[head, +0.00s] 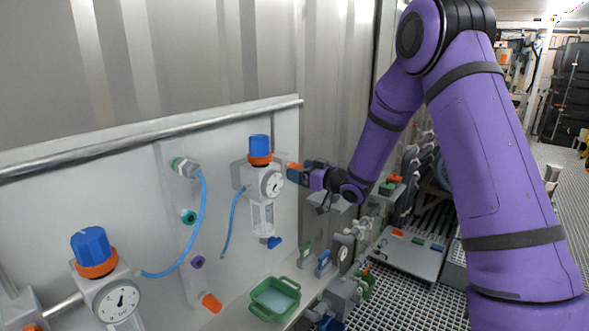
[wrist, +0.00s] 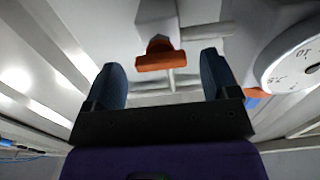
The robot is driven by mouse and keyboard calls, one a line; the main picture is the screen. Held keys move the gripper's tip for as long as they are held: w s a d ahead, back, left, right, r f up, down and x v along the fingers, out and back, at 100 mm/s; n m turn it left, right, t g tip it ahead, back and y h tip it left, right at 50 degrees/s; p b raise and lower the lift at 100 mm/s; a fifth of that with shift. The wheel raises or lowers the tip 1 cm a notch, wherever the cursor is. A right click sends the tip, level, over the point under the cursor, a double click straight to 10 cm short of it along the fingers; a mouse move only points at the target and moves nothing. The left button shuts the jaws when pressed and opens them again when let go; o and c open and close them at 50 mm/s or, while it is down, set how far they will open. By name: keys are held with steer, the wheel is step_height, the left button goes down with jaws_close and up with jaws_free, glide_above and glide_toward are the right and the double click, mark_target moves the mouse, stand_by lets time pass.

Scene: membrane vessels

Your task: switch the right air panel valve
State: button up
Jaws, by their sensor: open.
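The right air panel valve has an orange handle (wrist: 160,60) on a grey body (wrist: 157,22), seen ahead of my gripper in the wrist view. In the head view the orange handle (head: 295,166) shows just right of the right regulator (head: 262,183), partly hidden by my gripper. My gripper (head: 299,174) is at the panel's right end, close to the handle. In the wrist view my gripper (wrist: 162,78) is open, with one dark blue finger on each side of the handle and nothing held. I cannot tell whether a finger touches it.
The regulator's round gauge (wrist: 292,58) is close to the right finger. A second regulator (head: 105,280) stands at the lower left. A blue hose (head: 198,225) hangs on the panel. A green tray (head: 274,298) sits on the ledge below. A metal pipe (head: 140,140) runs along the panel top.

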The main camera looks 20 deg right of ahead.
steer(key=shift+x, duration=1.45)
steer(key=c, duration=0.9)
